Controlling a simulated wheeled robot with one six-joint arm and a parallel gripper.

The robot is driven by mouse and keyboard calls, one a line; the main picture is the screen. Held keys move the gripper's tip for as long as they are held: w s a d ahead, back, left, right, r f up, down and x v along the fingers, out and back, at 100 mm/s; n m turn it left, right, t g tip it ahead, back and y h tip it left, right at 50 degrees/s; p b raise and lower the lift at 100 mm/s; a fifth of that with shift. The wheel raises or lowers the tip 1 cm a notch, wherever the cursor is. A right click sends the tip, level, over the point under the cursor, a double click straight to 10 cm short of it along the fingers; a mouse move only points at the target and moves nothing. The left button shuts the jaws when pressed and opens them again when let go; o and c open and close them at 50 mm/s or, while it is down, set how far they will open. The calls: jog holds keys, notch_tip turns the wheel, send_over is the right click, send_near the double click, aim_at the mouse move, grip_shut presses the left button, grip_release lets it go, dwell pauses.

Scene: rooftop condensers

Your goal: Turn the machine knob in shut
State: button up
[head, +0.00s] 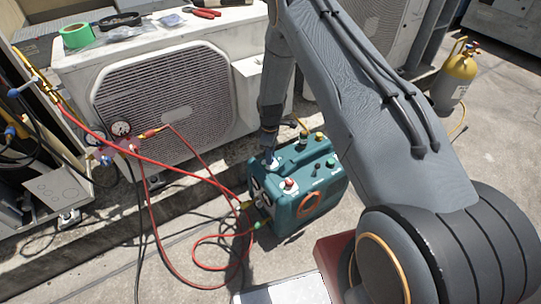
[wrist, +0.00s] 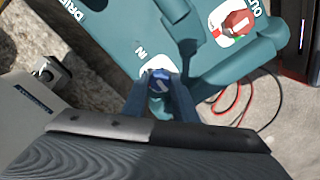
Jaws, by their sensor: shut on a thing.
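The teal machine (head: 325,178) stands on the ground in the head view, in front of the white condenser unit. In the wrist view its teal casing (wrist: 115,45) shows an "IN" label and a blue knob (wrist: 158,77) beside it. My gripper (wrist: 160,88) has a finger on each side of the blue knob and is shut on it. In the head view my gripper (head: 269,146) reaches down to the machine's back left part; the arm partly hides the contact. A red knob (wrist: 238,22) sits by the "OUT" label, and this red knob also shows in the head view (head: 288,184).
Red hoses (head: 190,172) run from a gauge manifold (head: 121,140) to the machine's left end. The white condenser (head: 75,88) stands behind, with green tape (head: 76,36) and red pliers (head: 206,13) on top. A yellow cylinder (head: 455,78) stands at the right. Concrete around is partly free.

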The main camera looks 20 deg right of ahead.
jog(key=shift+m, duration=0.3)
jog(key=m, duration=0.3)
jog(key=shift+m, duration=0.3)
jog(key=m, duration=0.4)
jog(key=shift+m+b, duration=0.3)
jog(key=m, duration=0.4)
jog(key=shift+a+m, duration=0.1)
jog(key=shift+m, duration=2.1)
jog(key=o, duration=1)
jog(key=shift+o, duration=0.2)
